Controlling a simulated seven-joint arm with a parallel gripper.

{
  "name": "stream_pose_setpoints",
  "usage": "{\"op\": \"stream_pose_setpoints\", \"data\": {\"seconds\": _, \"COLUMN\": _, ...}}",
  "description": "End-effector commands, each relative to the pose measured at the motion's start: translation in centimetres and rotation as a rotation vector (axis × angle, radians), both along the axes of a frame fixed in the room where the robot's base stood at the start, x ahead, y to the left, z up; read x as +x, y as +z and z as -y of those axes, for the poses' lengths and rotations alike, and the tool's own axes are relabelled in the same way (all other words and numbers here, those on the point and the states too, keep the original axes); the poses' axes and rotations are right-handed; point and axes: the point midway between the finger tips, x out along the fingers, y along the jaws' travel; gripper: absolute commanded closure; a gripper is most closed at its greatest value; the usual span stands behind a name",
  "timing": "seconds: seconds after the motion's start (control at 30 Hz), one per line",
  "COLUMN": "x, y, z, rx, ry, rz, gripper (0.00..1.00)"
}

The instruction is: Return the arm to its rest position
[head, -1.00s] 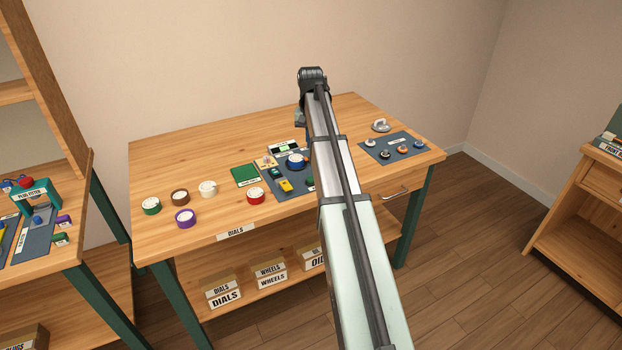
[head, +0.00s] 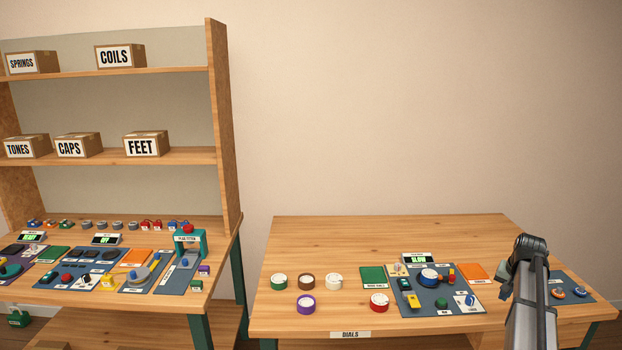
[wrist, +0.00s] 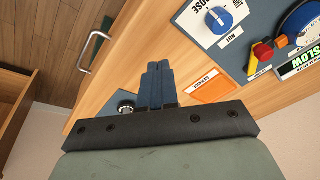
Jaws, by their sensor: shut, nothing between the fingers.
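My arm (head: 528,300) rises from the bottom right in the head view, in front of the right part of the dials table (head: 350,235). Its fingers are hidden there behind the dark wrist joint. In the wrist view, my gripper (wrist: 155,68) is shut and empty, its blue-grey fingertips pressed together above the wooden tabletop. No object touches the fingers. An orange card (wrist: 212,90) lies beside the fingers on the table.
A blue-grey mat (head: 425,308) holds a blue dial (head: 428,278) and small parts. Several coloured dials, including a red one (head: 379,302), lie left of it. A shelf bench (head: 226,130) stands at the left. The wall above the table is clear.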

Motion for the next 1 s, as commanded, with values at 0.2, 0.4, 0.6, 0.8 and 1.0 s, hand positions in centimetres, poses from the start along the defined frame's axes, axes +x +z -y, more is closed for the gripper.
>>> {"op": "stream_pose_setpoints", "data": {"seconds": 0.2, "x": -3.7, "y": -3.3, "z": 6.7, "rx": -0.039, "ry": -0.084, "rz": 0.099, "gripper": 1.0}}
{"op": "stream_pose_setpoints", "data": {"seconds": 0.4, "x": -5.8, "y": -4.9, "z": 10.0, "rx": -0.065, "ry": -0.129, "rz": 0.152, "gripper": 1.0}}
{"op": "stream_pose_setpoints", "data": {"seconds": 0.6, "x": -7.7, "y": -6.9, "z": 11.7, "rx": -0.084, "ry": -0.157, "rz": 0.182, "gripper": 1.0}}
{"op": "stream_pose_setpoints", "data": {"seconds": 0.8, "x": -7.8, "y": -9.7, "z": 9.9, "rx": -0.072, "ry": -0.139, "rz": 0.163, "gripper": 1.0}}
{"op": "stream_pose_setpoints", "data": {"seconds": 1.0, "x": -7.7, "y": -13.3, "z": 6.2, "rx": -0.044, "ry": -0.099, "rz": 0.12, "gripper": 1.0}}
